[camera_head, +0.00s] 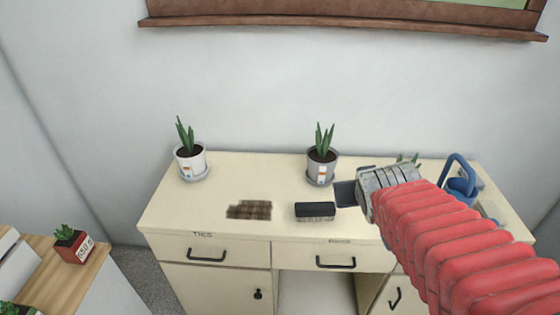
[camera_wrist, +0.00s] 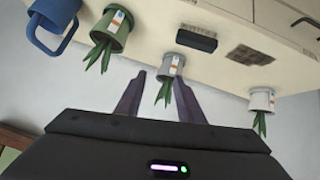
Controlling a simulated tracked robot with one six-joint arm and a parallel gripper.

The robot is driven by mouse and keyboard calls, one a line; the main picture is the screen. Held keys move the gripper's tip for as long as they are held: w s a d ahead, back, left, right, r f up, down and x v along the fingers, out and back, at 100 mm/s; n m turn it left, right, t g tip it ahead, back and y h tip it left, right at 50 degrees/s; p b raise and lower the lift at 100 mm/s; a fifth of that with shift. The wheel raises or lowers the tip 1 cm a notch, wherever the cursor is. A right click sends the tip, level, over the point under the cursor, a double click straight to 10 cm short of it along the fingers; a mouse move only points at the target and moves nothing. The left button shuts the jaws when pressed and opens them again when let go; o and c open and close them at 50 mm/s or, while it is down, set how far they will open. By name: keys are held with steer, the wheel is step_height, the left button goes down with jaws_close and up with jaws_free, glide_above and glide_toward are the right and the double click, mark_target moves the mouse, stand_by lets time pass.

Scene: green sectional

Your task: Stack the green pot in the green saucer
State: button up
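The green pot (camera_wrist: 112,30) with a leafy plant and a small label shows at the upper left of the wrist view, which is upside down. A grey potted plant (camera_wrist: 168,67) shows between the fingers, farther off. In the head view my gripper (camera_head: 346,193) is side-on, near the brush.
The cream cabinet top (camera_head: 250,178) holds a white pot (camera_head: 190,160), a grey pot (camera_head: 321,165), a black brush (camera_head: 315,210), a brown patterned patch (camera_head: 249,210) and a blue watering can (camera_head: 460,185). A wall stands behind. A red pot (camera_head: 72,246) is at left.

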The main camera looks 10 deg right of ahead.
steer(key=s+a+n+g+y, duration=0.1)
steer(key=s+a+g+y, duration=0.2)
steer(key=s+a, duration=0.9)
steer(key=shift+a+n+y, duration=0.3)
steer(key=shift+a+n, duration=0.1)
steer(key=shift+a, duration=0.35)
steer(key=shift+c, duration=0.5)
